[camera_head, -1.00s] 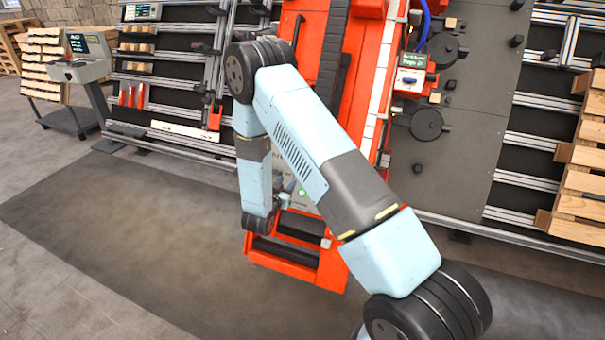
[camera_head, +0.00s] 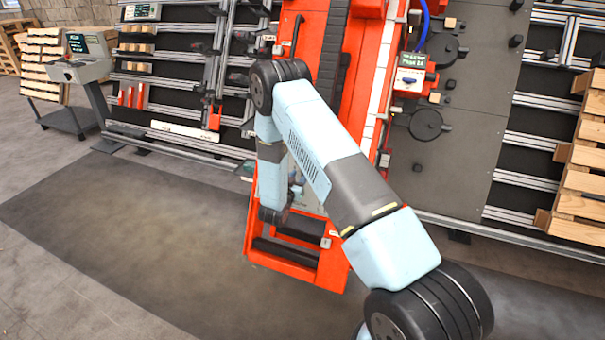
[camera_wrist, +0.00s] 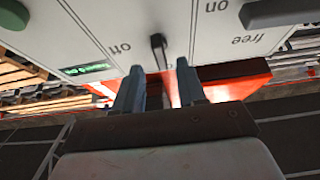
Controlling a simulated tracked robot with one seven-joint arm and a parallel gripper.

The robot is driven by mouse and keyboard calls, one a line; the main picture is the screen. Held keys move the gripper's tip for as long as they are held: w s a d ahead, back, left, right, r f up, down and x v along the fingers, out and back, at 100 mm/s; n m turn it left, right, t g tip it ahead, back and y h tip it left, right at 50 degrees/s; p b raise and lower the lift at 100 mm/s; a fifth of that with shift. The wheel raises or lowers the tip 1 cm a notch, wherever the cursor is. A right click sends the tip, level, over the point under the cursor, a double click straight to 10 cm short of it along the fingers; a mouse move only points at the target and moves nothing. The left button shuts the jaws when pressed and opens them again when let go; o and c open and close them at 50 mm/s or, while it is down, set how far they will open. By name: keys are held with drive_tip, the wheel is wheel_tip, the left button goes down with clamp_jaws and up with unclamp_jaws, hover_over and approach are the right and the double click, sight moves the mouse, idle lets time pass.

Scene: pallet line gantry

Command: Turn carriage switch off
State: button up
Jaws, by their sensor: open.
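In the wrist view a pale control panel (camera_wrist: 88,30) appears upside down. A small dark switch lever (camera_wrist: 157,45) stands on it, with the word "off" to its left and "on" to its right. I cannot read a carriage label. My gripper (camera_wrist: 160,67) is open and empty. Its two grey fingers point at the panel, one on each side of the lever's line, with the lever just beyond the tips. I cannot tell whether they touch the panel. In the head view my arm hides most of the gripper and panel.
The red gantry column (camera_head: 308,45) rises behind my arm. A red switch box (camera_head: 409,82) hangs right of it. Open floor (camera_head: 130,235) lies left.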

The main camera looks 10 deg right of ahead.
drive_tip(key=shift+x, duration=1.7)
